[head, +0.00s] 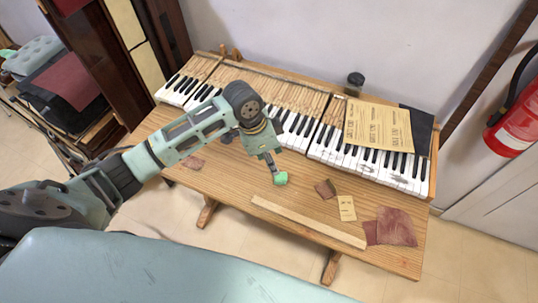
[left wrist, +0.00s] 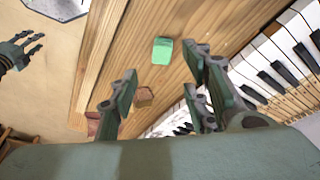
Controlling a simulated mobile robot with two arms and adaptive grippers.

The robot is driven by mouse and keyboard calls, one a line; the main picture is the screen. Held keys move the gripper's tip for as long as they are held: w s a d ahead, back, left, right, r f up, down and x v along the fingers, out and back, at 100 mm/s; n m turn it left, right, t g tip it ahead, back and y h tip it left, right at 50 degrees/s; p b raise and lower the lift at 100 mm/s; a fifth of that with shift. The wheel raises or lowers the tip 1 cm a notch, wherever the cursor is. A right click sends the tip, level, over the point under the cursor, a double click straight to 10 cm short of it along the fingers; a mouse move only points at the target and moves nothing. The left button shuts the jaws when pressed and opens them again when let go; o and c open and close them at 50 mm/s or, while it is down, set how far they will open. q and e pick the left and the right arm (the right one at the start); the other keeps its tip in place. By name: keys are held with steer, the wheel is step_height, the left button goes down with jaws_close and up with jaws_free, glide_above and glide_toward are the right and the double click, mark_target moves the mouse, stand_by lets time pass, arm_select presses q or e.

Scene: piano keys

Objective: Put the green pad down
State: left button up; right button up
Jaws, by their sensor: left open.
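The green pad (head: 281,178) is a small green block at the tip of my left gripper (head: 268,158) in the head view, low over the wooden keybed table. In the left wrist view the green pad (left wrist: 162,51) shows against the wood, just beyond and between the spread fingers of my left gripper (left wrist: 160,66). The fingers are open and no finger visibly presses on it. It appears to lie on the wood, but I cannot be sure of contact. My right gripper (left wrist: 24,50) appears at the far left of that view with its fingers apart, and is outside the head view.
Piano keys (head: 290,128) run along the table's back, with a paper sheet (head: 378,126) on them. A wooden strip (head: 308,221), brown block (head: 325,189), card (head: 347,208) and reddish sandpaper (head: 397,226) lie at the front right. A fire extinguisher (head: 512,128) hangs far right.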

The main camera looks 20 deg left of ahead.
arm_select(q)
steer(key=shift+v, duration=1.25)
steer(key=s+d+f+n+t, duration=0.1)
steer(key=s+d+f+n, duration=0.1)
steer(key=s, duration=0.5)
steer(key=s+d+f+n+t, duration=0.1)
steer(key=s+d+f+n, duration=0.15)
steer(key=s, duration=0.55)
steer(key=s+a+r+n+y, duration=0.1)
steer(key=s+a+n+y, duration=0.25)
steer(key=s+a, duration=0.4)
step_height(320, 180, down, 26)
steer(key=b, duration=0.2)
steer(key=s+a+f+g+b, duration=0.2)
steer(key=s+f, duration=1.6)
steer(key=f, duration=0.2)
steer(key=shift+s+f+h, duration=0.2)
steer(key=shift+s+h, duration=0.1)
steer(key=shift+h, duration=0.05)
